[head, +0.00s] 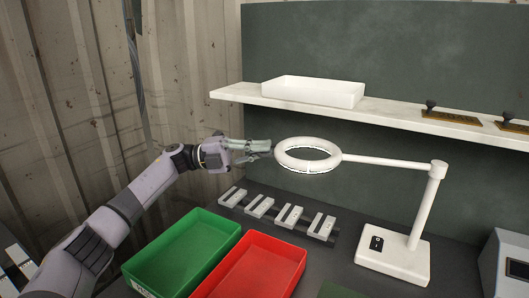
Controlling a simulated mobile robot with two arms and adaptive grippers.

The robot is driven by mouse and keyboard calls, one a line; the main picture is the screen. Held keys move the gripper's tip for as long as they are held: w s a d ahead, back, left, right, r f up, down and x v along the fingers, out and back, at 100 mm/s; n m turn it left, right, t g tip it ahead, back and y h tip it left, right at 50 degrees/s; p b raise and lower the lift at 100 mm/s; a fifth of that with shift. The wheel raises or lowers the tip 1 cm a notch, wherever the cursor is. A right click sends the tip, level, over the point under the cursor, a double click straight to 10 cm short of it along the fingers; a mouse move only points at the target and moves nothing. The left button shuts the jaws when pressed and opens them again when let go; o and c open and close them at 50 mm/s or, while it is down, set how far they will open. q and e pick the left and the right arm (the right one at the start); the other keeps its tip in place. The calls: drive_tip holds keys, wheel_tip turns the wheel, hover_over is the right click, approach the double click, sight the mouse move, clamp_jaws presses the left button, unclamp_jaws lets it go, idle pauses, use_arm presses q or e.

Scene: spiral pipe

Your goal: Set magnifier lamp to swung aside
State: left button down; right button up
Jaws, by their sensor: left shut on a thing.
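The magnifier lamp has a white ring head (307,155) on a long horizontal arm (388,162), joined to an upright post on a white base (392,256). The base stands on the dark table at the right. The ring points left from the post, over the middle of the table. My left gripper (262,150) reaches in from the left and is shut at the left edge of the ring, on its small end part. My right gripper is not in view.
A green bin (186,252) and a red bin (262,268) stand at the front. Several small white blocks (290,216) sit in a row on a dark strip behind them. A shelf (390,113) holds a white tray (313,91) and stamps. A grey device (506,264) is at the far right.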

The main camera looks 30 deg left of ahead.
use_arm(q)
drive_tip(key=c, duration=1.7)
unclamp_jaws()
drive_tip(key=v, duration=1.2)
